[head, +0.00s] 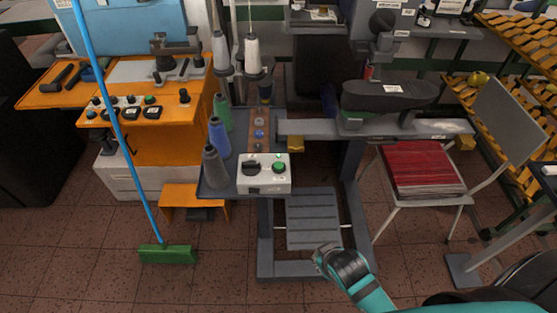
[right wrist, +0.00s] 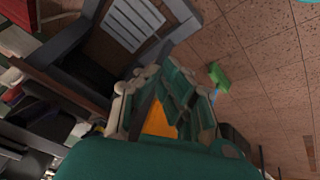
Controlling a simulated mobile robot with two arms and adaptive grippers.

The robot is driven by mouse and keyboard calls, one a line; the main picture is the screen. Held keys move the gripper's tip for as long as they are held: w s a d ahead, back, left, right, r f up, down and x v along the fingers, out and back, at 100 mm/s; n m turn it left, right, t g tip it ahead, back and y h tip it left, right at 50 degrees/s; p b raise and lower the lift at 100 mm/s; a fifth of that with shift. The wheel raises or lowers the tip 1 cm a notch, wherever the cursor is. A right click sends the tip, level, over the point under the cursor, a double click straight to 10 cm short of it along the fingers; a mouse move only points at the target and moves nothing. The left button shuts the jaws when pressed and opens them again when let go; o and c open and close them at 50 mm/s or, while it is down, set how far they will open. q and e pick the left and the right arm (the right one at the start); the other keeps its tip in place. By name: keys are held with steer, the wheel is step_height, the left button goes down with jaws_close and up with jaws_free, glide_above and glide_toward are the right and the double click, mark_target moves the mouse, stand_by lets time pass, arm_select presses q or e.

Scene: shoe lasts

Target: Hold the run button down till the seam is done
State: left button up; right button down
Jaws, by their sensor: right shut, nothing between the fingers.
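The control box (head: 263,174) is white and stands at the front of the stitching machine, with a round green button (head: 279,167) on its right and a black knob (head: 251,168) on its left. The green button is uncovered and nothing touches it. A black shoe form (head: 390,95) sits on the machine's grey arm. My right gripper (head: 323,258) is shut and empty, below and to the right of the box, apart from it. It also shows in the right wrist view (right wrist: 178,82). My left gripper is not in view. No seam can be made out.
A grey treadle (head: 314,219) lies low in the machine's frame. Thread cones (head: 218,138) stand left of the box. A chair with a red stack (head: 423,170) is on the right. A green broom (head: 167,254) stands on the left. Tiled floor is clear in front.

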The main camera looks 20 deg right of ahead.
steer(key=w+r+n+t+h+p, duration=0.15)
steer(key=w+r+t, duration=0.5)
steer(key=r, duration=0.65)
steer(key=w+r+n+t+y, duration=0.1)
steer(key=w+r+n+t, duration=0.25)
steer(key=w+r, duration=0.75)
steer(key=w+a+r+n+t+y, duration=0.2)
steer(key=r+n, duration=0.1)
steer(key=r, duration=0.3)
steer(key=w+a+r+n+t+y, duration=0.2)
steer(key=a+r+t, duration=0.1)
steer(key=r, duration=0.2)
steer(key=a+r+n+g+y, duration=0.2)
steer(key=a+n+g+y, duration=0.75)
steer(key=n, duration=0.85)
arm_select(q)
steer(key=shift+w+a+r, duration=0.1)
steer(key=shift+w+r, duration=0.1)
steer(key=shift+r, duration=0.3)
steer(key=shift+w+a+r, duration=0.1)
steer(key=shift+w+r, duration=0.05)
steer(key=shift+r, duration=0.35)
arm_select(e)
steer(key=w+d+f+n+g+h, duration=0.4)
steer(key=d+f+n+h, duration=0.1)
steer(key=d+f, duration=0.5)
steer(key=shift+w+d+f+n+g, duration=0.2)
steer(key=shift+f+n+g, duration=0.15)
steer(key=shift+f+n, duration=0.4)
